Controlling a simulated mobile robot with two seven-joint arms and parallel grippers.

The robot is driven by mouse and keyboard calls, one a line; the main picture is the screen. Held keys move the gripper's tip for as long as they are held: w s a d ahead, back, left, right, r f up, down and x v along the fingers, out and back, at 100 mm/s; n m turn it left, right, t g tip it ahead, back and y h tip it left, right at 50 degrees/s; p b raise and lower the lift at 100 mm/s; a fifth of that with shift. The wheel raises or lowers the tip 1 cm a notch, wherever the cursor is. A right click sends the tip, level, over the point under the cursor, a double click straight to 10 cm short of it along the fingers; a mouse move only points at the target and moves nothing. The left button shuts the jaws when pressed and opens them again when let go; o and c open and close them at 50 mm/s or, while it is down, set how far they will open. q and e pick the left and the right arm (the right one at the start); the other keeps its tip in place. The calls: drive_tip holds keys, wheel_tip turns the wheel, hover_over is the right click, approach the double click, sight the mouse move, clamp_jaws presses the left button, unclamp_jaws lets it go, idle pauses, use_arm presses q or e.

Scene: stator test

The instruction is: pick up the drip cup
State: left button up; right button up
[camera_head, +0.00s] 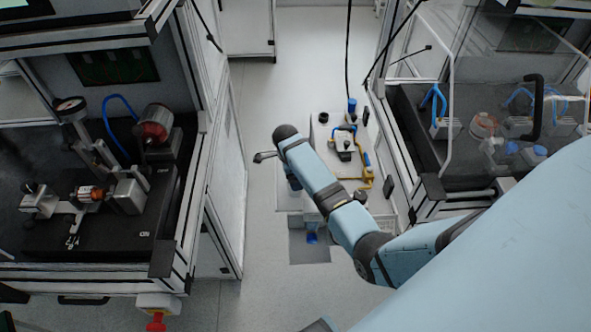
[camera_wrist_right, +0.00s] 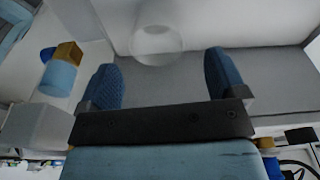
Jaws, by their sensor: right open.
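A translucent, whitish cup (camera_wrist_right: 157,38), which looks like the drip cup, shows at the upper middle of the right wrist view. It lies just beyond the tips of my right gripper (camera_wrist_right: 160,66), roughly centred between its two blue pads. The gripper is open, and neither finger touches the cup. In the head view my right arm reaches in from the right over a white machine (camera_head: 320,126). The arm hides most of its gripper there, and I cannot make out the cup. My left gripper is not in view.
In the wrist view a grey flat surface (camera_wrist_right: 280,75) lies behind the cup. A blue and brass fitting (camera_wrist_right: 62,72) is to the left. In the head view a stator bench (camera_head: 100,215) stands left and a glazed cabinet (camera_head: 480,100) right, with floor (camera_head: 262,215) between.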

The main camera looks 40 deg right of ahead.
drive_tip(key=shift+s+d+f+b, duration=0.15)
drive_tip(key=shift+f+b, duration=0.15)
drive_tip(key=shift+f, duration=1.3)
drive_tip(key=shift+s+f+b, duration=0.1)
drive_tip(key=shift+f+b, duration=0.15)
drive_tip(key=shift+f, duration=1.3)
drive_tip(key=c, duration=1)
